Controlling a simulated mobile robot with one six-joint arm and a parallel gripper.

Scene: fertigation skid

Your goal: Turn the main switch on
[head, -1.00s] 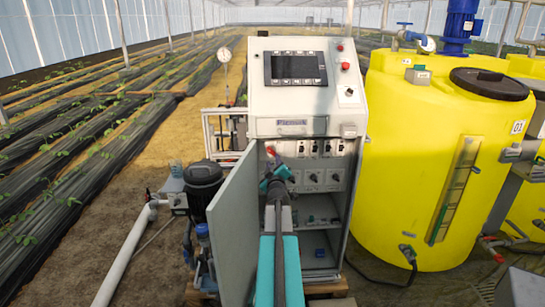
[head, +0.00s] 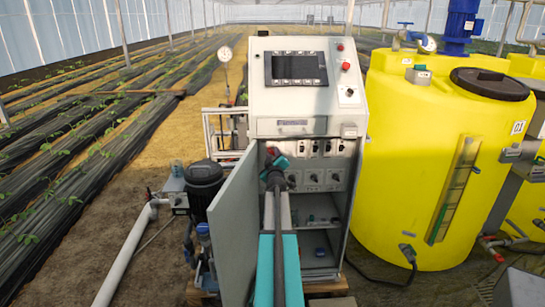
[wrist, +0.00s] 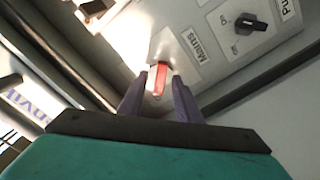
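The main switch is a red rotary handle (wrist: 159,79) on a pale plate beside a "Mains" label (wrist: 202,44) in the wrist view. My gripper (wrist: 158,88) is open, with one dark finger on each side of the red handle and its lower end between the fingertips. Gaps seem to show beside the handle; I cannot tell whether either finger touches it. In the head view my gripper (head: 273,161) is at the upper left of the open cabinet's inner panel, and a little red of the switch (head: 270,151) shows there.
A black rotary knob (wrist: 250,24) sits right of the switch. The grey cabinet door (head: 233,232) stands open on the left of my arm. More knobs (head: 313,178) fill the panel. A yellow tank (head: 415,150) stands right, a pump (head: 203,180) left.

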